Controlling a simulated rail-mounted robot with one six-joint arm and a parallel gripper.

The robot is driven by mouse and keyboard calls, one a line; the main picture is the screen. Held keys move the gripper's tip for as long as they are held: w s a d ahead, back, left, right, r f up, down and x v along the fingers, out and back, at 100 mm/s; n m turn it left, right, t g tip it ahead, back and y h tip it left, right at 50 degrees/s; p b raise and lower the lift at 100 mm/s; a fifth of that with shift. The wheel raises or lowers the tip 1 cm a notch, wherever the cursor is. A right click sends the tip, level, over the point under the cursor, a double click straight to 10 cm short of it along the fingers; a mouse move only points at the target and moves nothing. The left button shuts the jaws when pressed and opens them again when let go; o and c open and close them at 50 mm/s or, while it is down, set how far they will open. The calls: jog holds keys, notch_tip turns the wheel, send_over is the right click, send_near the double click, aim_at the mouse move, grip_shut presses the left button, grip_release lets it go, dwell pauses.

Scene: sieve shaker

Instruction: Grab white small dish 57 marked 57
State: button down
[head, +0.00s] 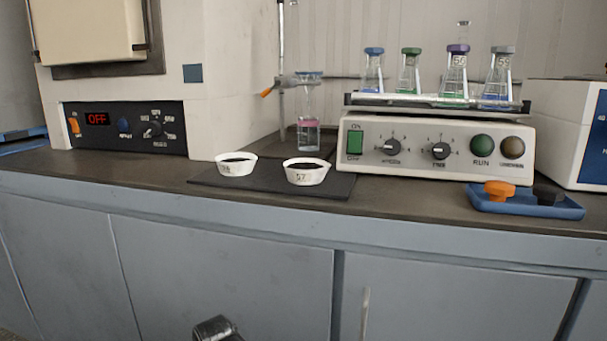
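The white small dish marked 57 (306,178) stands upright on a dark mat (270,192) near the front of the bench. It has dark contents, and its number faces me. A second white small dish (236,169) with dark contents stands to its left on the same mat, apart from it. The mark on this second dish is too small to read surely. A dark metallic part, likely of my own arm, shows at the bottom edge, well below and in front of the bench top. My gripper's fingers are not visible.
Behind the dishes, a glass vessel with pink liquid (308,135) stands by a stand rod. A shaker (437,145) carrying several stoppered flasks is at right. A blue tray (525,207) holds an orange and a black stopper. An oven-like unit (120,125) stands left.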

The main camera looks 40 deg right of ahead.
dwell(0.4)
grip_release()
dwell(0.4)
